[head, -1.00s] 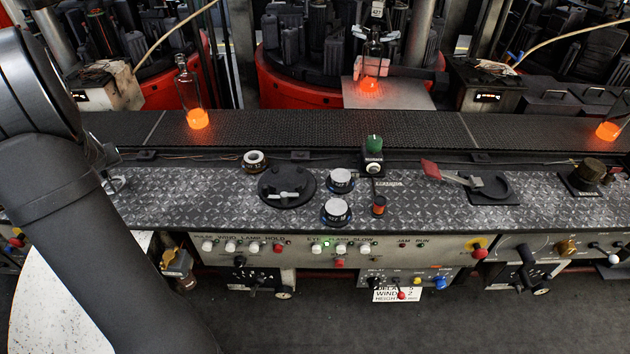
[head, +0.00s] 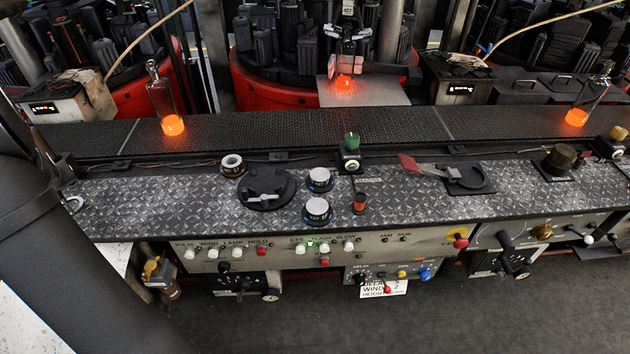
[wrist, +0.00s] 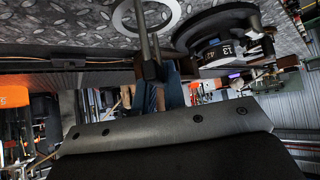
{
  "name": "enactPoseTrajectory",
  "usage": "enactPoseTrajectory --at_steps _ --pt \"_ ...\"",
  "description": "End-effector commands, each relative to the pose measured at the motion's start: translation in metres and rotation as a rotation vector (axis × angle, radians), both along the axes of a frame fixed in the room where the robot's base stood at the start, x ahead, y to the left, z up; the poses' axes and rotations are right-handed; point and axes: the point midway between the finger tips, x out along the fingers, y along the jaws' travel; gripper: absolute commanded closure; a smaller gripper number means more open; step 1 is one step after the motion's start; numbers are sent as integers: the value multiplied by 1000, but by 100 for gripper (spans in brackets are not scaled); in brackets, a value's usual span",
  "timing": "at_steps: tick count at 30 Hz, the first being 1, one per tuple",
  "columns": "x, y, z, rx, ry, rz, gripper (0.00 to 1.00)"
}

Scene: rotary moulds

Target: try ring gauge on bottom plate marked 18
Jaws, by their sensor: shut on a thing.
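My gripper (wrist: 150,70) is shut on the stem of a pale ring gauge (wrist: 172,20), whose open ring is held over the diamond-pattern bench top in the wrist view. In the head view the ring gauge (head: 75,204) shows small beside my arm at the bench's left end; my jaws are hidden there. Two pale-topped round plates (head: 319,178) (head: 317,207) and a ring-shaped piece (head: 232,163) stand mid-bench. I cannot read an 18 on any.
Glowing bottles (head: 172,124) (head: 577,116) stand on the conveyor behind. The bench's left part is mostly clear.

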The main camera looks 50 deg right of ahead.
Motion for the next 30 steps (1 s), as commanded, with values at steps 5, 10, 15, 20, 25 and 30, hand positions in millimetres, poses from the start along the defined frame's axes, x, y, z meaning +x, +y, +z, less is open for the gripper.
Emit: enactPoseTrajectory --at_steps 5,10,15,20,25,30 --pt "0 0 1 0 -1 0 100" --pt "0 0 6 0 -2 0 100" --pt "0 0 12 0 -1 0 100" --pt "0 0 19 0 -2 0 100" --pt "0 0 26 0 -2 0 100" --pt "0 0 33 0 -2 0 100"
